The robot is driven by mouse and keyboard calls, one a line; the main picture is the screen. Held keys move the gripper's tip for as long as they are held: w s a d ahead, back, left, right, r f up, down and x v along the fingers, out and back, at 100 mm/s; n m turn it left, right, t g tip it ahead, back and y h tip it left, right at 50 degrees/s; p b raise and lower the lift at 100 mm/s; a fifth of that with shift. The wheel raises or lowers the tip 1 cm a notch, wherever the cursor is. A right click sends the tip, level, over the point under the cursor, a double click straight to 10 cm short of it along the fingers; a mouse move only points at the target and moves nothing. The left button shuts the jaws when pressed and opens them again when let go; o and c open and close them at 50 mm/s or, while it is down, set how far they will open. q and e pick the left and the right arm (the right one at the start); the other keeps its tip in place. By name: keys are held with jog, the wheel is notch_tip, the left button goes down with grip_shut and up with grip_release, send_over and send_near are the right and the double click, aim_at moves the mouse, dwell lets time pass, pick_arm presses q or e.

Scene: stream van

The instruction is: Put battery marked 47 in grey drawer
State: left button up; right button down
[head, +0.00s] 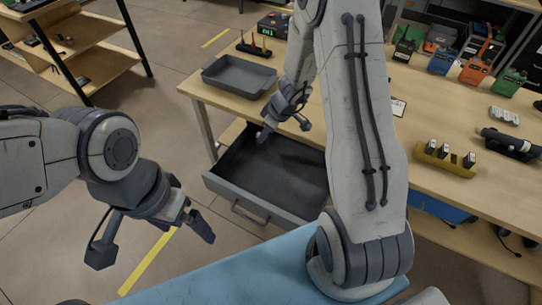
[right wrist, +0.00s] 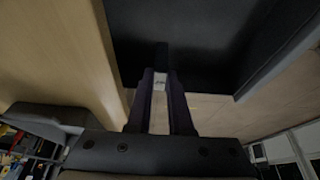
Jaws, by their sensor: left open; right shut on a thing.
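The grey drawer (head: 225,190) under the wooden table is pulled open in the head view, and its visible floor is bare. My right gripper (head: 264,134) is over its back left part. In the right wrist view, the right gripper (right wrist: 160,88) is shut on a small dark battery (right wrist: 160,55) with a white label; the number is too small to read. The dark inside of the drawer (right wrist: 215,45) shows beyond the fingertips. My left gripper (head: 194,212) is open and empty, left of the drawer and apart from it. My right arm hides part of the drawer's right side.
A yellow holder (head: 428,158) with several dark batteries stands on the table (head: 420,102) at right. A grey tray (head: 240,75) sits near the table's left end. Several chargers (head: 440,62) line the back. A shelf (head: 105,62) stands at far left, with open floor between.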

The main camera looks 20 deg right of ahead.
aim_at(267, 143)
jog(key=shift+f+b, duration=0.8)
jog(key=shift+f, duration=2.1)
jog(key=shift+f+b, duration=0.25)
jog(key=shift+b, duration=0.05)
jog(key=c, duration=0.8)
grip_release()
jog(key=shift+r, duration=0.1)
